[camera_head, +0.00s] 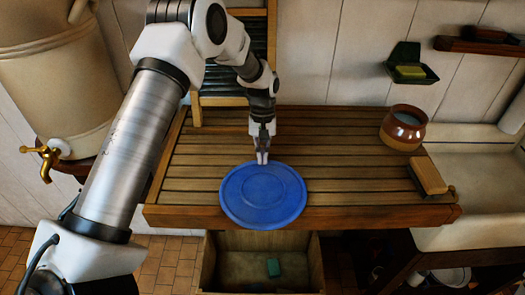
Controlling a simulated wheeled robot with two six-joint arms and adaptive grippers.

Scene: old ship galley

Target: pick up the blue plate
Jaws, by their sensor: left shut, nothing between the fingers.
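The blue plate (262,198) is round and lies flat on the slatted wooden counter (345,152), near its front edge. My left gripper (262,160) points down at the plate's far rim. Its fingers are shut with nothing between them. The fingertips overlap the far rim in the picture, and I cannot tell whether they touch it. My right gripper is not in the picture.
A brown pot (403,128) and a wooden brush (428,176) stand on the counter's right side, beside a pale sink (475,170). A barrel with a brass tap (42,157) is at left. An open drawer (235,268) is below the plate. A soap holder (408,62) hangs on the wall.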

